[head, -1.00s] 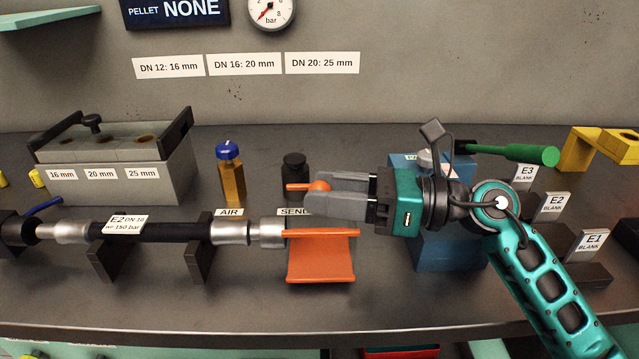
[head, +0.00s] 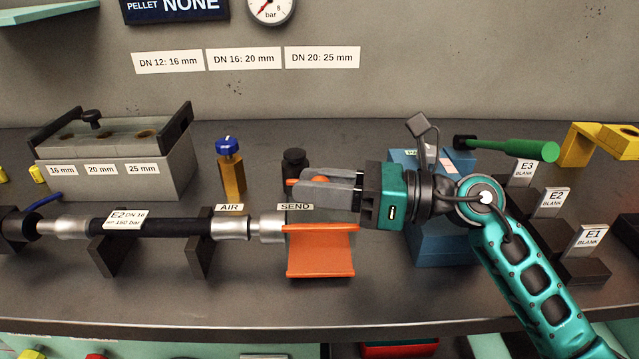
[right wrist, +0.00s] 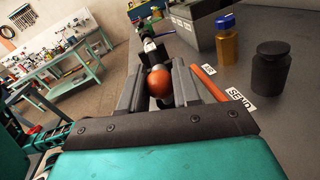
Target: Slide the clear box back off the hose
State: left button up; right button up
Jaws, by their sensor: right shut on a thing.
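The box shows as an orange panel (head: 320,262) and orange rails at the right end of the hose; its clear walls are hard to make out. It sits beside the hose's silver end fitting (head: 268,228). The black hose (head: 178,228), tagged E2 DN 16, lies across the stands. My right gripper (head: 322,186) is shut on the box's orange round knob (right wrist: 160,83), which shows between the fingers in the right wrist view. In the head view the fingers hide most of the knob. My left gripper is not in view.
A blue block (head: 445,235) stands behind my right gripper. Blank stands E1 (head: 587,245), E2 and E3 are at right. The bench front is clear.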

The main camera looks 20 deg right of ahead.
grip_shut()
jog(key=shift+d+f, duration=0.15)
jog(key=shift+d, duration=0.15)
jog(key=v, duration=0.1)
jog(key=b+v, duration=0.2)
jog(key=shift+w+d, duration=0.15)
jog(key=shift+d, duration=0.2)
jog(key=o, duration=0.5)
grip_release()
jog(key=shift+d, duration=0.1)
jog(key=shift+o, duration=1.4)
jog(key=shift+d, duration=0.15)
jog(key=shift+o, duration=0.7)
